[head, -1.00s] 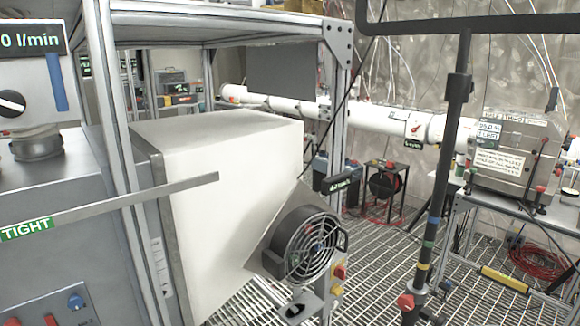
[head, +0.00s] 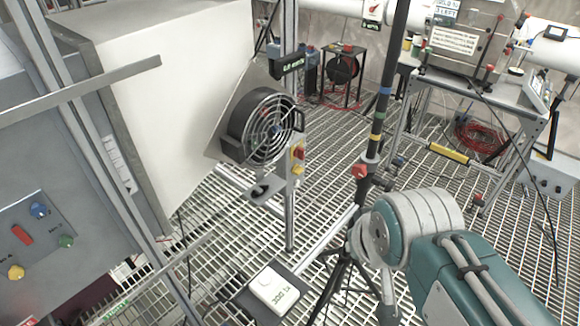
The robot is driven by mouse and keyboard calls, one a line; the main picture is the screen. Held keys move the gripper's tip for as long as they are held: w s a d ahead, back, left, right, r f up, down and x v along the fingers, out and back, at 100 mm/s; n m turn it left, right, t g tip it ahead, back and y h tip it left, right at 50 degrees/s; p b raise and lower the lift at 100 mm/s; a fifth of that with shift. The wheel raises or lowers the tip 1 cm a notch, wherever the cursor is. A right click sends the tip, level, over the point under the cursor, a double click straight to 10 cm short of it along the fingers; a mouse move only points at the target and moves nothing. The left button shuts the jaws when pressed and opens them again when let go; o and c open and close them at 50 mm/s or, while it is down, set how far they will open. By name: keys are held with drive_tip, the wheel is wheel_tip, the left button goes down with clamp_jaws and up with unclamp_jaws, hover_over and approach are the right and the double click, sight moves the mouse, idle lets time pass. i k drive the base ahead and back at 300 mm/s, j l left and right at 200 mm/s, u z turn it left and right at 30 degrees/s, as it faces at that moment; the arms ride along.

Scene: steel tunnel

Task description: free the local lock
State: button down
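No part is clearly marked as the local lock. A small switch box (head: 297,156) with a red and a yellow part is fixed to a thin metal post beside the fan in the head view. The black round fan (head: 262,128) with a wire guard sits to its left, against the tilted panel of a large white box. A dark bracket (head: 263,188) with a round opening juts out below the fan. A teal and white arm part of mine enters at the lower right. My gripper is not in view.
A dark post (head: 382,105) with coloured bands and a red knob (head: 360,171) stands right of the switch box. A black tripod (head: 342,275) stands below it, near a light meter (head: 273,290). A metal bar (head: 90,88) crosses the left. Grating floor (head: 330,140) is open behind the post.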

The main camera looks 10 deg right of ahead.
sight(296, 169)
drive_tip(key=k+l, duration=0.15)
drive_tip(key=l, duration=0.25)
drive_tip(key=k+l, duration=0.15)
drive_tip(key=l, duration=0.25)
drive_tip(key=i+l+u, duration=0.1)
drive_tip(key=l, duration=0.35)
drive_tip(key=i+l, duration=0.1)
drive_tip(key=l, duration=0.4)
drive_tip(key=l+u, duration=0.15)
drive_tip(key=l, duration=0.35)
drive_tip(key=i+l, duration=0.55)
drive_tip(key=l, duration=0.2)
